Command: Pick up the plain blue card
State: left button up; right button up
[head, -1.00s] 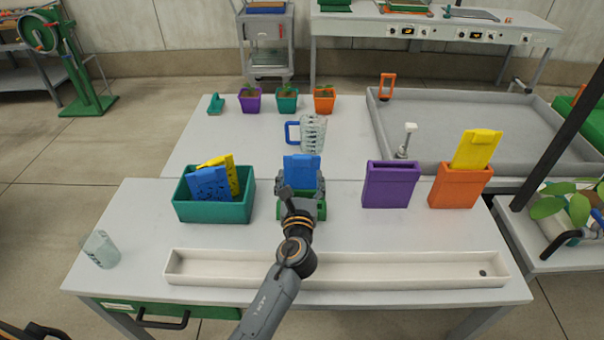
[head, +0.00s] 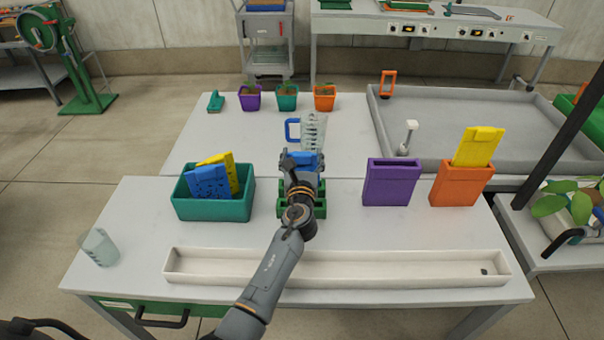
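The plain blue card (head: 308,157) stands upright in a green holder (head: 319,208) at the middle of the near table. Only its upper part shows; my arm covers the rest. My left gripper (head: 301,162) is at the card's upper part, its dark fingers overlapping it. From this angle I cannot tell whether the fingers are open around the card or shut on it. My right gripper is not in view.
A teal bin (head: 213,210) left of the holder holds a patterned blue card (head: 208,183) and a yellow one (head: 232,172). A purple holder (head: 391,183) and an orange holder (head: 460,185) with a yellow card (head: 478,147) stand right. A jug (head: 313,132) stands behind; a white trough (head: 335,268) lies in front.

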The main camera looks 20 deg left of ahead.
pick_arm(q)
jog(key=c, duration=1)
jog(key=shift+r, duration=0.1)
